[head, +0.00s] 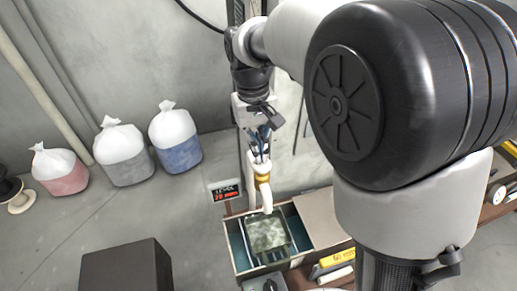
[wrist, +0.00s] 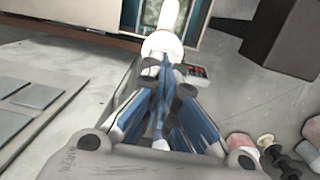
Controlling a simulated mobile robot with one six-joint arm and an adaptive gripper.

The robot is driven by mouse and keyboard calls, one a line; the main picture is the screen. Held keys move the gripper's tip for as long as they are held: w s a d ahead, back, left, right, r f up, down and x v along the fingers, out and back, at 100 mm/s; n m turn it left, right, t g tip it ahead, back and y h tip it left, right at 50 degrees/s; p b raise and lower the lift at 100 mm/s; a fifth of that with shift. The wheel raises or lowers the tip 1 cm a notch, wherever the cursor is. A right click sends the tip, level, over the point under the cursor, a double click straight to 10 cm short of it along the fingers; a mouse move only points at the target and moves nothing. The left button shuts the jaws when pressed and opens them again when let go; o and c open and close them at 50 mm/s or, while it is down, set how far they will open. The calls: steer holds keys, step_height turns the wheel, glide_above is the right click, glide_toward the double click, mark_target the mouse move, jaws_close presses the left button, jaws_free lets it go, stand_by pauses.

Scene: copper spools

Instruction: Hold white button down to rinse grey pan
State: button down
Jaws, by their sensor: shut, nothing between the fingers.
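The white button (head: 258,165) is the rounded white top of a tap with a gold collar and a white spout, and it shows in the wrist view too (wrist: 162,46). The grey pan (head: 267,234), mottled greenish-grey, lies in a teal-lined basin (head: 237,247) under the spout. Part of it shows at the top of the wrist view (wrist: 151,12). My gripper (head: 261,156) points down over the button, its blue fingers closed together with nothing between them. The fingertips (wrist: 161,62) appear to meet the button's top; whether it is pressed in, I cannot tell.
A small display with red digits (head: 226,191) stands left of the tap. Pink (head: 60,175), grey (head: 124,170) and blue (head: 180,154) bags stand along the wall. A dark box (head: 127,270) is in front. The floor between is clear.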

steer(key=shift+f, duration=0.25)
steer(key=shift+f+b, duration=0.3)
steer(key=shift+f, duration=0.65)
stand_by(6.8)
